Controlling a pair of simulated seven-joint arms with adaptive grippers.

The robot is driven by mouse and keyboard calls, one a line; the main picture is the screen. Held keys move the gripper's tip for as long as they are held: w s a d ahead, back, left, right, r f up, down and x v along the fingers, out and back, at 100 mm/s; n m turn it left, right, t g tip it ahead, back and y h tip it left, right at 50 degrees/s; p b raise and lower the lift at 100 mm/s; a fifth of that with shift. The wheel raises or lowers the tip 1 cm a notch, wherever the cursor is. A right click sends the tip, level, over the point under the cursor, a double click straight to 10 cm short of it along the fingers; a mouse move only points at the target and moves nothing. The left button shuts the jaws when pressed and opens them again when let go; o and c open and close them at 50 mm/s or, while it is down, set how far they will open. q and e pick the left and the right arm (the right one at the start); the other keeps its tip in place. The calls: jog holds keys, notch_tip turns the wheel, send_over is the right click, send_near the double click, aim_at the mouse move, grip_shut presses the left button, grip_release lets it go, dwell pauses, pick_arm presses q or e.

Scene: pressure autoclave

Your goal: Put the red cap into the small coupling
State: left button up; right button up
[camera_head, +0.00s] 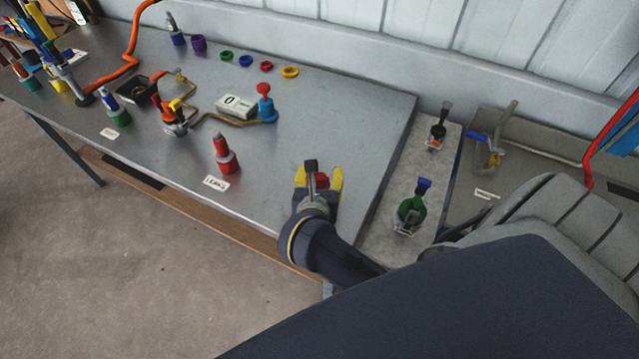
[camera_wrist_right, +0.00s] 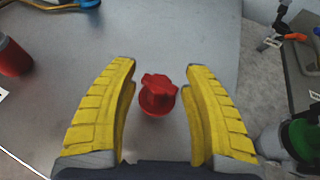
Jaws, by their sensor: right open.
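The red cap (camera_wrist_right: 158,95) is on the metal table between the fingers of my right gripper (camera_wrist_right: 160,82), with a gap to each finger. In the head view the cap (camera_head: 322,180) shows partly, behind my gripper's parts. My right gripper (camera_head: 318,176) has yellow fingers and is open at the table's right part. Two couplings stand on the grey slab to the right: a smaller one with a black lever and orange part (camera_head: 434,141), and a larger green one with a blue handle (camera_head: 410,210). The smaller looks like the small coupling. My left gripper is out of view.
A red cylinder (camera_head: 224,158) stands left of my right gripper near the table's front edge. A blue valve with a red top (camera_head: 266,110) and a display box (camera_head: 234,106) are farther back. Several coloured rings lie at the back.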

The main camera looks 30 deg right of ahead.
jog(key=shift+c, duration=0.3)
grip_shut()
dwell(0.4)
